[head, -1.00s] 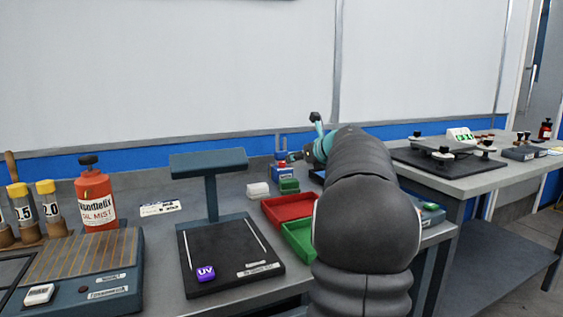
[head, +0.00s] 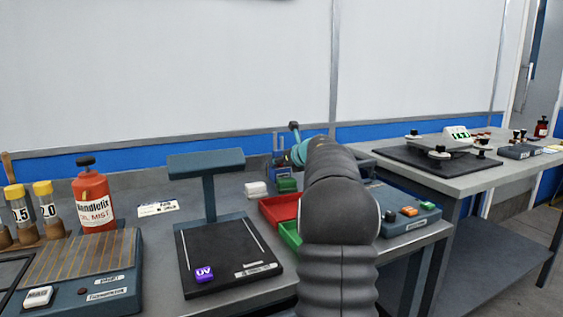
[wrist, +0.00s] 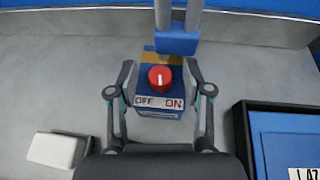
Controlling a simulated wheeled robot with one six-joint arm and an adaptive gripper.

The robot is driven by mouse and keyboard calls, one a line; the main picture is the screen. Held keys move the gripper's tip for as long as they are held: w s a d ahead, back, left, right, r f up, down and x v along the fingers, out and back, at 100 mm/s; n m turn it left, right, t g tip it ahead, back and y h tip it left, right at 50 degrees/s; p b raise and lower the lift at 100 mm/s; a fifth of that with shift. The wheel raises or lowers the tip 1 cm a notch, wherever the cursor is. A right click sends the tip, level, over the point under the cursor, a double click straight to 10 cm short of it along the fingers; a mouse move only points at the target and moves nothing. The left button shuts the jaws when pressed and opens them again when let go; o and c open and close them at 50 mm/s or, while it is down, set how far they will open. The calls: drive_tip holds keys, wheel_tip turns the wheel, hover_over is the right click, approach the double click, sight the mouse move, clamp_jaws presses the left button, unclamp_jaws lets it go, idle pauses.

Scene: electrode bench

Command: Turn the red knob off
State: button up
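The red knob (wrist: 160,78) sits on a small blue box in the wrist view, with a short white mark on its face that looks near upright. A label (wrist: 160,102) on the box below it reads OFF at left and ON at right. My gripper (wrist: 160,70) is open, with one finger on each side of the box and knob. I see no clear contact between the fingers and the knob. In the head view my arm covers most of the gripper, and the knob cannot be made out there.
A white block (wrist: 58,149) lies at lower left in the wrist view, and a black-rimmed tray (wrist: 243,140) at right. Red (head: 279,209) and green (head: 291,233) bins sit beside my arm.

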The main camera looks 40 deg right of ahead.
clamp_jaws()
drive_tip(key=shift+a+m+h, duration=0.2)
drive_tip(key=shift+m+h, duration=0.4)
drive_tip(key=shift+h, duration=0.2)
drive_tip(key=shift+f+m+g+h, duration=0.15)
drive_tip(key=shift+m+g+h, duration=0.25)
drive_tip(key=shift+m+h, duration=0.3)
drive_tip(key=shift+f+m+g+h, duration=0.15)
drive_tip(key=shift+m+g+h, duration=0.25)
drive_tip(key=shift+m+h, duration=0.3)
drive_tip(key=shift+r+m+h, duration=0.15)
drive_tip(key=shift+m+h, duration=0.15)
drive_tip(key=shift+o, duration=0.5)
unclamp_jaws()
drive_tip(key=shift+r, duration=0.15)
